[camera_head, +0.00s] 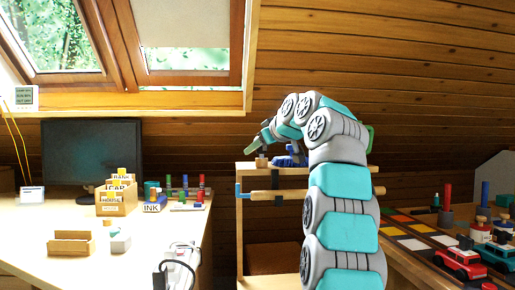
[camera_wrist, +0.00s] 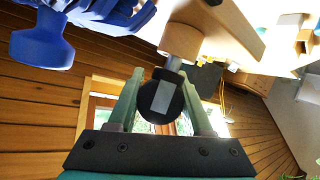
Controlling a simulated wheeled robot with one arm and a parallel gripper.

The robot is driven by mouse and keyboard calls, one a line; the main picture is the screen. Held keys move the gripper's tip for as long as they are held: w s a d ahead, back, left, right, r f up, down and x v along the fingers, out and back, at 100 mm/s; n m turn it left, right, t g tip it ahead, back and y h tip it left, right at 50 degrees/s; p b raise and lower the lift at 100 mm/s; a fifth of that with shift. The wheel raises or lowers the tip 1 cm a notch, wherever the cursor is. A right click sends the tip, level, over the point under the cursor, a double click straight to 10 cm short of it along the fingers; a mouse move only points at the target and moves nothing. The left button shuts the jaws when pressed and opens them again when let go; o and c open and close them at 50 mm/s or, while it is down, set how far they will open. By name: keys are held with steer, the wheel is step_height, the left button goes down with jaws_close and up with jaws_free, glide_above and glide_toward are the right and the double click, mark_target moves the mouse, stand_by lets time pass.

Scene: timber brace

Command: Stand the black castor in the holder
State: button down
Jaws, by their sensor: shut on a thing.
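My gripper (camera_wrist: 161,78) is shut on the black castor (camera_wrist: 149,108), a round black wheel with a grey strip across it. In the wrist view the castor sits between the two pale green fingers. A short pale wooden cylinder (camera_wrist: 182,40), which may be the holder, is just beyond the castor's far end. I cannot tell whether they touch. In the head view my gripper (camera_head: 262,141) is above the left end of a wooden shelf, over the small wooden cylinder (camera_head: 261,161). The castor is too small to make out clearly there.
A blue object (camera_head: 291,156) stands close to the right of my gripper on the wooden shelf (camera_head: 290,171); its blue knob shows in the wrist view (camera_wrist: 42,47). A wooden rail (camera_head: 265,195) runs below. A desk with boxes (camera_head: 117,196) is left, a table with toy cars (camera_head: 461,262) right.

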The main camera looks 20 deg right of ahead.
steer(key=shift+f+b, duration=0.55)
steer(key=shift+r, duration=0.1)
steer(key=shift+c, duration=1.2)
jaws_free()
steer(key=v, duration=0.8)
steer(key=shift+b, duration=0.3)
